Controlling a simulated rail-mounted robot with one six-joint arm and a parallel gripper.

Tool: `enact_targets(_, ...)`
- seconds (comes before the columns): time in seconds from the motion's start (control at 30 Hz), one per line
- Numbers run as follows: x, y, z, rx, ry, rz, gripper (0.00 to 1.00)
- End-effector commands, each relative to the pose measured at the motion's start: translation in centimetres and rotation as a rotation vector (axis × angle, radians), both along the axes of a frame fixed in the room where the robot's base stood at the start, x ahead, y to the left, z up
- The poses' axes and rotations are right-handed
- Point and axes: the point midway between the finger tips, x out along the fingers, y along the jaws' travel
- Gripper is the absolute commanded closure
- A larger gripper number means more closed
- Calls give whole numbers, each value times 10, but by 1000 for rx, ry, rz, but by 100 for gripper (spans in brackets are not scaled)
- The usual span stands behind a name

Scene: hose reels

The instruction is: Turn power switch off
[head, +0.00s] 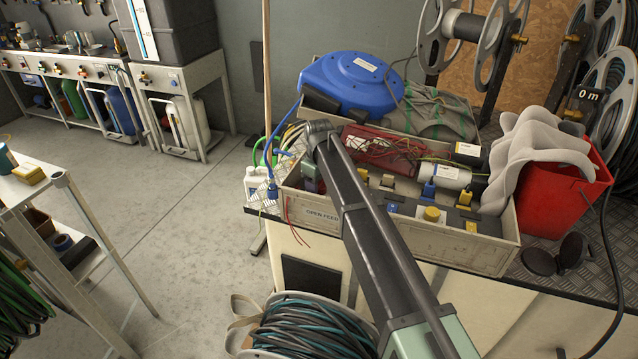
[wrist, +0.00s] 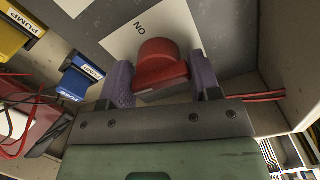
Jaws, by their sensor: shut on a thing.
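The red power switch (wrist: 162,65) shows in the wrist view as a rounded red knob on a grey panel (wrist: 225,20). A white plate (wrist: 125,42) behind it bears the letters "ON", upside down in this view. My gripper (wrist: 161,82) has a purple-padded finger on each side of the knob and is shut on it. In the head view my gripper (head: 309,178) is at the left end of the beige crate marked "OPEN FEED" (head: 470,258). My arm hides the red switch there.
A blue block labelled PUMP (wrist: 83,70) and a yellow one (wrist: 22,32) stand left of the switch in the wrist view. Crate walls (wrist: 288,50) are close on the right. Red wires (head: 385,150), a blue reel (head: 350,82) and a red bucket (head: 560,205) crowd the bench.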

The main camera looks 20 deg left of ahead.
Motion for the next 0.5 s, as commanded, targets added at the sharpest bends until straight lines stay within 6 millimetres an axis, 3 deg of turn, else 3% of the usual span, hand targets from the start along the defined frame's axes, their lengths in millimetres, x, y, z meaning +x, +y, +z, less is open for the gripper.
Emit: enact_targets(0.5,0,0,0,0,0,91,67)
